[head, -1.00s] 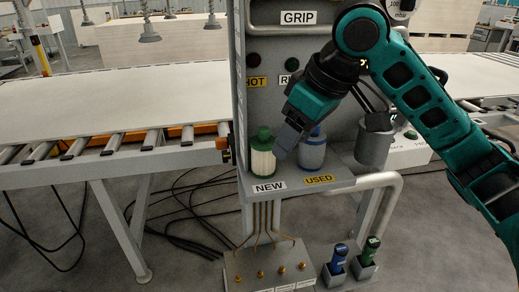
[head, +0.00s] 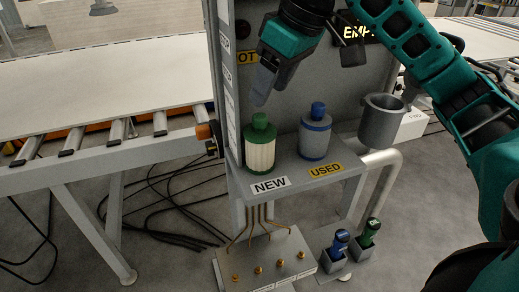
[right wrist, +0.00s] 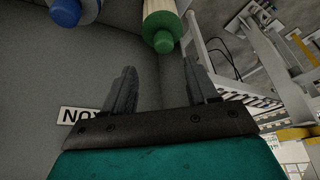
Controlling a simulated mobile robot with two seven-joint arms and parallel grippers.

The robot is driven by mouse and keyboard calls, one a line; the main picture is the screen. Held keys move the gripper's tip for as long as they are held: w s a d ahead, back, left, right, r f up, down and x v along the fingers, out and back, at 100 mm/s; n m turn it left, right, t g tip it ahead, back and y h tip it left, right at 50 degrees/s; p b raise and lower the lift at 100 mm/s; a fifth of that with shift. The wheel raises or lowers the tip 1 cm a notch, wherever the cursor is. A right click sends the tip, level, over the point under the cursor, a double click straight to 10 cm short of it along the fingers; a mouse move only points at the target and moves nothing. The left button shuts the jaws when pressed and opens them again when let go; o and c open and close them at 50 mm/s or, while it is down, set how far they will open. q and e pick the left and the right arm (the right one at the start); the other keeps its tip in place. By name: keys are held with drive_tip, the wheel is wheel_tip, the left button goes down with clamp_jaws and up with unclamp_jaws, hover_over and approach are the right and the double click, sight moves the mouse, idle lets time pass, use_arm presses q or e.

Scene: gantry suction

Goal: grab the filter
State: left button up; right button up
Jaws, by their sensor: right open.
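The filter with a green cap and pale ribbed body (head: 260,153) stands upright on the shelf behind the NEW label. A grey filter with a blue cap (head: 314,140) stands to its right behind the USED label. My right gripper (head: 263,103) is open and empty, above the green-capped filter and apart from it. In the right wrist view, the green cap (right wrist: 161,33) lies beyond the open fingers (right wrist: 160,70), roughly between their tips. The blue cap (right wrist: 66,12) shows at the upper left there. My left gripper is not in view.
A grey cup-shaped holder (head: 382,122) is at the right of the shelf (head: 325,182). The panel's upright edge stands close left of the filters. A roller conveyor (head: 100,100) lies left. Blue and green handheld items (head: 341,243) sit in holders below.

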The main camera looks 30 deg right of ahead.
sight(259, 115)
drive_tip(key=b+x, duration=0.1)
drive_tip(key=x, duration=0.1)
drive_tip(key=s+x, duration=0.1)
drive_tip(key=x, duration=0.1)
drive_tip(key=shift+w+a+f+b, duration=0.15)
drive_tip(key=shift+a+f+b, duration=0.15)
drive_tip(key=shift+f, duration=0.2)
drive_tip(key=shift+w+f, duration=0.2)
drive_tip(key=shift+f, duration=0.1)
drive_tip(key=shift+c, duration=0.5)
clamp_jaws()
